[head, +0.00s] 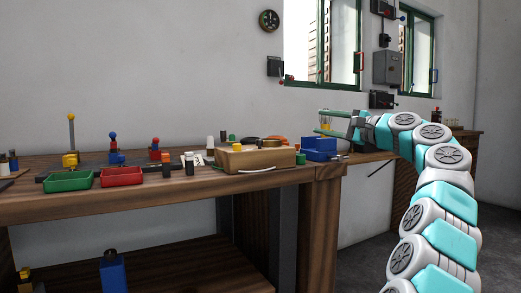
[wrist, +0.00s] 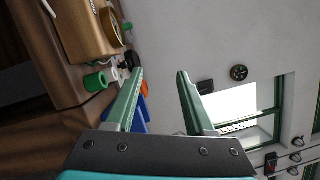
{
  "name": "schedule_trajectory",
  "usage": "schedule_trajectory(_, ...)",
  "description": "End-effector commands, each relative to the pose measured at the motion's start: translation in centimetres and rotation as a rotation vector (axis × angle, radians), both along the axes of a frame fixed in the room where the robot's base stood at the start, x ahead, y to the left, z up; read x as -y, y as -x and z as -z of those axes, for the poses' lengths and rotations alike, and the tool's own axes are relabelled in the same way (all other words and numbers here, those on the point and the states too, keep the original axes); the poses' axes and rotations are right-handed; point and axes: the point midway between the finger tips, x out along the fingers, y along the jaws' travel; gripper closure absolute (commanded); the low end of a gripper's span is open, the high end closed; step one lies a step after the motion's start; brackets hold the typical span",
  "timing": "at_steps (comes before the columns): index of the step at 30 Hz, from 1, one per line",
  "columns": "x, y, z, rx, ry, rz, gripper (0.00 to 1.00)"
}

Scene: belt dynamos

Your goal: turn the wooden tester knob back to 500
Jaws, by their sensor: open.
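The wooden tester, a light-brown box (head: 255,159), sits on the workbench in the head view, with small dark and yellow parts on top. It also shows tilted at the upper left of the wrist view (wrist: 78,22), with a round brass-coloured piece (wrist: 113,28) on its face. I cannot make out the knob's pointer or the 500 mark. My gripper (head: 320,122) is open and empty, raised above the bench's right end, to the right of the tester. In the wrist view its two green fingers (wrist: 160,74) stand apart with only wall between them.
A blue bin (head: 320,149) stands right of the tester, below my gripper. A green cylinder (wrist: 95,82) is near the tester. Green (head: 69,181) and red (head: 121,176) trays lie to the left. Wall switches and a window (head: 322,45) are behind.

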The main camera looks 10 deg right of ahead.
Motion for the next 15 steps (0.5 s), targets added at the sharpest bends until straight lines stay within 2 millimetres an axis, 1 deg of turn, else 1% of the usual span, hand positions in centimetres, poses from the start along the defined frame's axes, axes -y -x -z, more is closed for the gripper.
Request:
schedule_trajectory(1, 0.1, -0.1, 0.1, 0.070, 0.104, 0.021, 0.46)
schedule_trajectory(2, -0.1, -0.1, 0.1, 0.111, 0.169, 0.028, 0.46)
schedule_trajectory(4, -0.6, 0.0, -0.3, 0.217, 0.327, 0.047, 0.46)
schedule_trajectory(8, -2.3, 0.4, -0.3, 0.410, 0.624, 0.072, 0.46)
schedule_trajectory(11, -4.5, 0.7, 0.4, 0.560, 0.857, 0.073, 0.46)
schedule_trajectory(15, -7.9, 1.5, 1.9, 0.769, 1.168, 0.065, 0.46)
